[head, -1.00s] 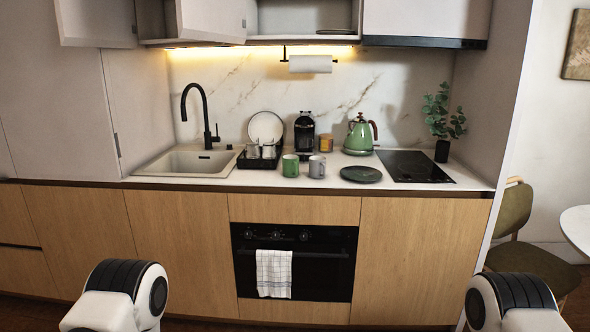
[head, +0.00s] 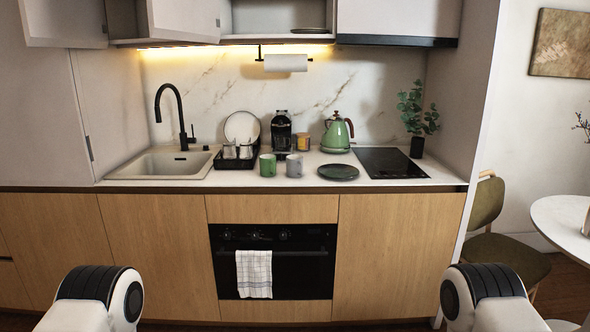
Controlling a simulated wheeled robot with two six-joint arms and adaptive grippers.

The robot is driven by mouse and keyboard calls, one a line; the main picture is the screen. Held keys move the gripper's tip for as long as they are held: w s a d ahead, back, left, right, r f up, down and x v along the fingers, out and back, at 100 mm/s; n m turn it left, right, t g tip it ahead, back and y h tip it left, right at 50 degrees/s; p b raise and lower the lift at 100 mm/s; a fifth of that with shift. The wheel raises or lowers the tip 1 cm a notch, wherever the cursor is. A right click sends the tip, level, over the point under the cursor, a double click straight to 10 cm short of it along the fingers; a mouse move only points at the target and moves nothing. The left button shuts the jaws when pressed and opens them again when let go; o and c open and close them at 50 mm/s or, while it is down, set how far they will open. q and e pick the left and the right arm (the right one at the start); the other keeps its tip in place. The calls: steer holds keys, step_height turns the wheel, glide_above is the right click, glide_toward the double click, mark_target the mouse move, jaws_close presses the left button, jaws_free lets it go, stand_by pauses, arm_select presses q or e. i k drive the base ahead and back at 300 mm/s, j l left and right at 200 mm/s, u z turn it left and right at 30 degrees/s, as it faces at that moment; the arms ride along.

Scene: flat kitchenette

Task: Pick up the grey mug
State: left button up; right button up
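The grey mug (head: 294,165) stands upright on the white countertop (head: 240,180), near its front edge. A green mug (head: 268,165) stands just to its left, and a dark plate (head: 338,172) lies to its right. Parts of both my arms show at the bottom left and bottom right corners, well short of the counter. Neither gripper shows in the head view.
A dish rack (head: 235,162), black coffee machine (head: 281,132), green kettle (head: 337,134) and cooktop (head: 390,163) stand on the counter. The sink (head: 165,164) is at left. An upper cabinet door (head: 183,20) stands open. A chair (head: 490,225) and round table (head: 565,222) are at right.

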mark_target(294, 162)
steer(key=i+l+z, duration=0.1)
steer(key=i, duration=0.4)
steer(key=i+l, duration=0.2)
steer(key=i, duration=0.35)
steer(key=z, duration=0.05)
